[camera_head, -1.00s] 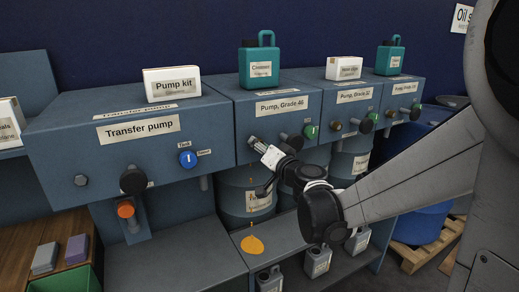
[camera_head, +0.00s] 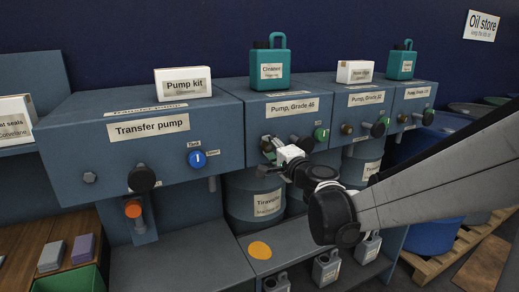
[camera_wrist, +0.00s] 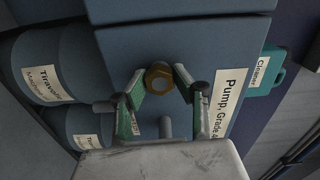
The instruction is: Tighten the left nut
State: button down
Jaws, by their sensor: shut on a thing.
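A brass hex nut (camera_wrist: 159,77) sits on the front of the Pump, Grade 46 box (camera_head: 284,107). In the wrist view my gripper's two green-and-grey fingers (camera_wrist: 160,85) stand on either side of the nut, their tips closed on it. In the head view my gripper (camera_head: 268,148) is at the left of that box's front face, and its fingers and body hide the nut. Another brass nut (camera_head: 346,129) shows on the pump box to the right, clear of my gripper.
The Transfer pump box (camera_head: 75,150) is at the left, with a blue switch (camera_head: 196,159) and a black knob (camera_head: 142,179). Drums (camera_head: 242,203) stand under the pumps. An orange patch (camera_head: 260,250) lies on the ledge, near grey canisters (camera_head: 326,267).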

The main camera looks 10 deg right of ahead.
jog(key=shift+m, duration=0.5)
jog(key=c, duration=1.4)
grip_release()
jog(key=v, duration=1.2)
